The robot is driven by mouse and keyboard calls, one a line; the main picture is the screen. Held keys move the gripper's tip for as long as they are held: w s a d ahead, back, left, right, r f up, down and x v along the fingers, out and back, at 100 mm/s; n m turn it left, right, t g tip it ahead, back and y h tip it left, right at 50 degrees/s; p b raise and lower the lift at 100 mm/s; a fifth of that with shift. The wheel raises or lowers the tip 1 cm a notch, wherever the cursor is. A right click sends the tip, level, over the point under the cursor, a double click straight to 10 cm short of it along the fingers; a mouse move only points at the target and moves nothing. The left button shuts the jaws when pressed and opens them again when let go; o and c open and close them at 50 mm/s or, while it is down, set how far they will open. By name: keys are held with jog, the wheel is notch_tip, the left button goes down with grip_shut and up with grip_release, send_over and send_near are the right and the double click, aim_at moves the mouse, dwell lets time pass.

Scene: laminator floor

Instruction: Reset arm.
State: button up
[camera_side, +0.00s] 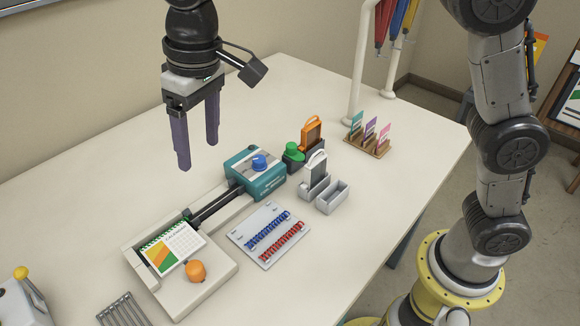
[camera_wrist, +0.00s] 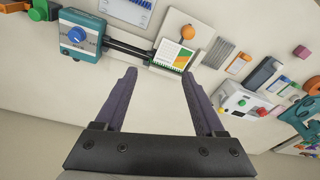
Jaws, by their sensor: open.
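My gripper (camera_side: 198,150) is open and empty, with its two purple fingers pointing down. It hangs in the air above the back left part of the table, apart from everything below. In the wrist view its fingers (camera_wrist: 158,88) are spread with bare white table between them. The teal machine (camera_side: 256,174) with a blue knob stands on the table to the right of my gripper. A calendar sheet (camera_side: 172,248) with green and orange colours lies on the pale base in front. The teal machine also shows at the upper left of the wrist view (camera_wrist: 82,47).
An orange knob (camera_side: 196,271) sits on the pale base. A board with blue and red coils (camera_side: 270,236), grey holders (camera_side: 332,197), a green knob (camera_side: 293,152) and a wooden card rack (camera_side: 367,142) stand to the right. The back left of the table (camera_side: 90,200) is clear.

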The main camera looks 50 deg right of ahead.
jog(key=s+d+r+m+t, duration=0.15)
jog(key=s+d+r, duration=0.25)
jog(key=d, duration=0.5)
jog(key=s+d+r+m+t, duration=0.1)
jog(key=s+d+r+m, duration=0.3)
jog(key=d, duration=0.6)
jog(key=s+d+f+n+t, duration=0.1)
jog(key=s+d+f, duration=0.3)
jog(key=s+f, duration=0.2)
jog(key=s+d+f+t+h, duration=0.1)
jog(key=s+d+f, duration=0.3)
jog(key=s, duration=0.5)
notch_tip(320, 180, down, 2)
jog(key=shift+f+n, duration=0.1)
jog(key=shift+n, duration=0.25)
